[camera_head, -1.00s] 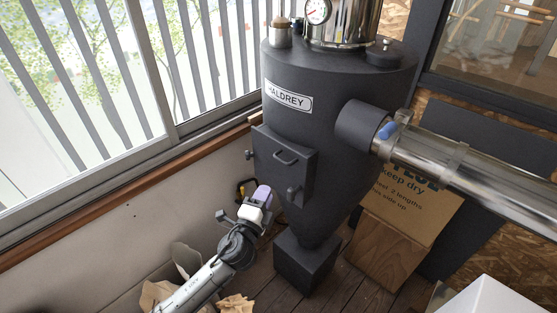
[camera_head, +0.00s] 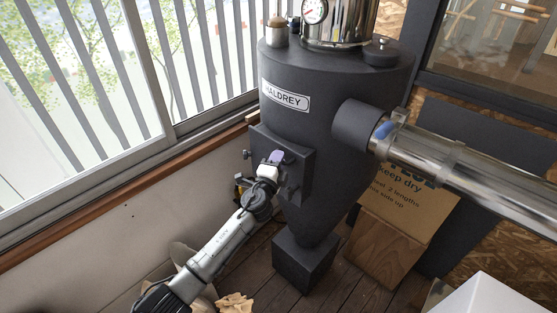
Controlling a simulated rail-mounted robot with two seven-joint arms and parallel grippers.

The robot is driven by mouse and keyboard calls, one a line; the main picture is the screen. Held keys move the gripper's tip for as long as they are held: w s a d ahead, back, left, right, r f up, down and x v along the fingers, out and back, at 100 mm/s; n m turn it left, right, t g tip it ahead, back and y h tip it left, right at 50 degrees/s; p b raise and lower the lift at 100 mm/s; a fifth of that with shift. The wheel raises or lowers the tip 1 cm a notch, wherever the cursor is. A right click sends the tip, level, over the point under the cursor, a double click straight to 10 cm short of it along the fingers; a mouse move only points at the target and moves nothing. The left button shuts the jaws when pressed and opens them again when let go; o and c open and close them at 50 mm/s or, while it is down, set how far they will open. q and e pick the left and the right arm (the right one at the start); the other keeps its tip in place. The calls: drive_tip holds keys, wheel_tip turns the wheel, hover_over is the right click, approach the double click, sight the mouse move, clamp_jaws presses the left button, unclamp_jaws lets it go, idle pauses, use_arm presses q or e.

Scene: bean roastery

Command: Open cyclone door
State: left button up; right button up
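The dark grey cyclone (camera_head: 330,110) stands upright in the middle of the head view, with a white name plate on its body. Its square door (camera_head: 300,160) is on the front left of the body and looks shut. My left gripper (camera_head: 276,157) is in front of the door, at the height where the door's handle sits. It covers the handle, so I cannot tell whether its fingers are apart or closed on it. My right gripper is not in view.
A shiny metal pipe (camera_head: 470,175) runs from the cyclone to the right. The window wall (camera_head: 90,205) is close on the left. Crumpled paper (camera_head: 235,303) lies on the floor.

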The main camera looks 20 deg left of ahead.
use_arm(q)
drive_tip(key=shift+w, duration=0.25)
drive_tip(key=shift+r, duration=0.1)
clamp_jaws()
